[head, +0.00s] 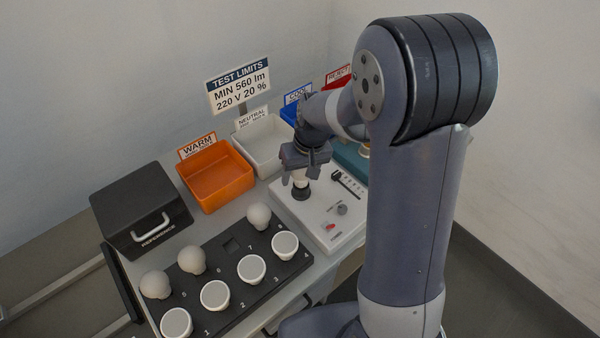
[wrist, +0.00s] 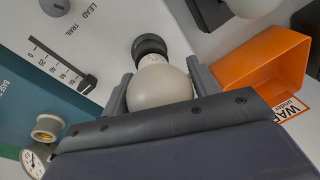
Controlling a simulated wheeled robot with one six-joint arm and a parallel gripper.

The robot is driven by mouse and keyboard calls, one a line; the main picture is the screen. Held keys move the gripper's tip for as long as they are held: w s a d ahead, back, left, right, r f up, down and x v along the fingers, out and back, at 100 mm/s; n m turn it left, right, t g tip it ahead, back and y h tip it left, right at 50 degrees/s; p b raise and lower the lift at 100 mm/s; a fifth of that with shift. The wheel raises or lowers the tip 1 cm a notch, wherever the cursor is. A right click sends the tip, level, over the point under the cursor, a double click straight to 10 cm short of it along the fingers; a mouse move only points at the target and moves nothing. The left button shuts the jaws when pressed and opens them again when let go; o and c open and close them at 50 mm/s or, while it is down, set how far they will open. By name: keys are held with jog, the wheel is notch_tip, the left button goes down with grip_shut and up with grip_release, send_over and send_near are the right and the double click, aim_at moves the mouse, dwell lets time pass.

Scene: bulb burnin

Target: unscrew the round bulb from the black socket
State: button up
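The round bulb (wrist: 160,88) is white, with its printed neck toward the black socket (wrist: 150,44) in the wrist view. The neck meets the socket; how deep it sits cannot be seen. My gripper (wrist: 160,80) has one finger on each side of the globe, and both appear to touch it. In the head view my gripper (head: 303,170) points down over the black socket (head: 301,193) on the white tester (head: 300,220). The bulb's pale lower part (head: 300,177) shows between the fingers, and its top is hidden.
A black tray (head: 215,268) holds several round and flat-faced bulbs. An orange WARM bin (head: 217,190), a white NEUTRAL bin (head: 250,160) and a blue bin (head: 290,115) stand behind. A black REFERENCE box (head: 130,205) is at left. A slider (wrist: 88,84) lies close to the socket.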

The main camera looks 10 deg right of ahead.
jog(key=c, duration=0.6)
jog(key=n+g+b, duration=0.1)
jog(key=n, duration=1.1)
jog(key=shift+d+g, duration=0.1)
jog(key=shift+g, duration=0.3)
jog(key=n+h, duration=0.1)
jog(key=n, duration=0.3)
jog(key=shift+s+r+n+g, duration=0.1)
jog(key=shift+n+g, duration=0.2)
jog(key=shift+n, duration=0.1)
jog(key=n+h, duration=0.1)
jog(key=n, duration=0.5)
jog(key=shift+d, duration=0.1)
jog(key=o, duration=0.9)
